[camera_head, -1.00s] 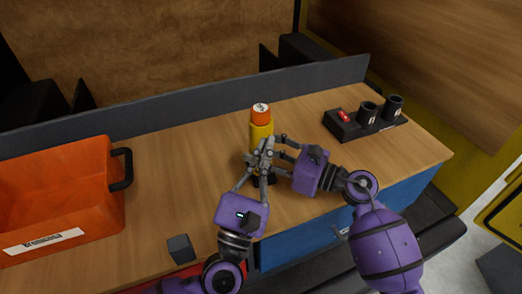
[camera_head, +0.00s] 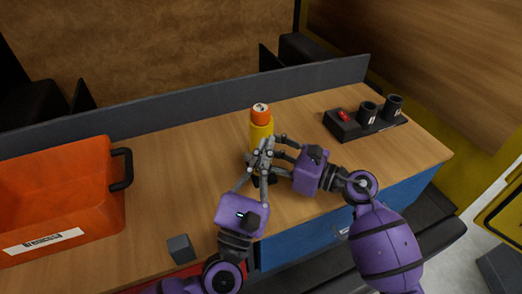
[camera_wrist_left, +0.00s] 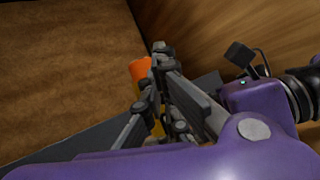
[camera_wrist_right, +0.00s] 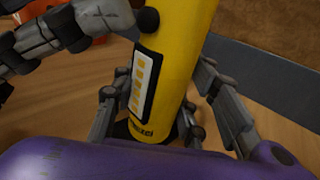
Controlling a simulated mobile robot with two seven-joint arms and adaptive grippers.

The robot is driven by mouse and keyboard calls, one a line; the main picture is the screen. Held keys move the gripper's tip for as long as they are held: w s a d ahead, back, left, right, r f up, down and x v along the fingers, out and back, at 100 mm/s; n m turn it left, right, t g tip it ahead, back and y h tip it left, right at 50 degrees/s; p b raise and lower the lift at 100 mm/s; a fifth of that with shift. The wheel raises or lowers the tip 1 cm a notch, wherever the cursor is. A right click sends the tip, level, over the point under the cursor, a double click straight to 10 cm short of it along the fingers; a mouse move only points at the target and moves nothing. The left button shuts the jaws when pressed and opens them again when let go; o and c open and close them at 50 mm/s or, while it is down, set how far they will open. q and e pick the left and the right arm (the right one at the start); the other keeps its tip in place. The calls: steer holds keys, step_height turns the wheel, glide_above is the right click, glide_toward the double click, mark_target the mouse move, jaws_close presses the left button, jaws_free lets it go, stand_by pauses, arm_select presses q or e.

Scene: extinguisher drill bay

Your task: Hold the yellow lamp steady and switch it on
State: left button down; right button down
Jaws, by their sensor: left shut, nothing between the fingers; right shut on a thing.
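The yellow lamp (camera_head: 261,132) stands upright on the wooden bench, with an orange top (camera_head: 261,113) and a dark base. In the right wrist view its yellow body (camera_wrist_right: 180,55) carries a dark-framed panel (camera_wrist_right: 143,80) with several yellow marks. My right gripper (camera_head: 281,153) is shut around the lamp's body from the right, its fingers on both sides of it. My left gripper (camera_head: 267,146) is shut and empty at the near side of the lamp, its fingertips hiding part of the body. In the right wrist view a left fingertip (camera_wrist_right: 147,21) is at the lamp's side; I cannot tell whether it touches.
An orange crate (camera_head: 72,178) with a dark handle stands at the left. A black holder (camera_head: 347,131) with a red item and two dark cups stands at the right. A grey rail (camera_head: 190,111) runs along the back.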

arm_select(q)
steer(key=shift+w, duration=0.15)
steer(key=shift+w+a, duration=0.15)
steer(key=shift+w, duration=0.15)
steer(key=shift+s, duration=0.1)
stand_by(0.5)
steer(key=shift+s, duration=0.35)
arm_select(e)
steer(key=c, duration=1)
jaws_free()
arm_select(q)
steer(key=s+d, duration=0.2)
steer(key=s, duration=0.3)
steer(key=shift+s, duration=0.35)
arm_select(e)
steer(key=shift+d, duration=0.1)
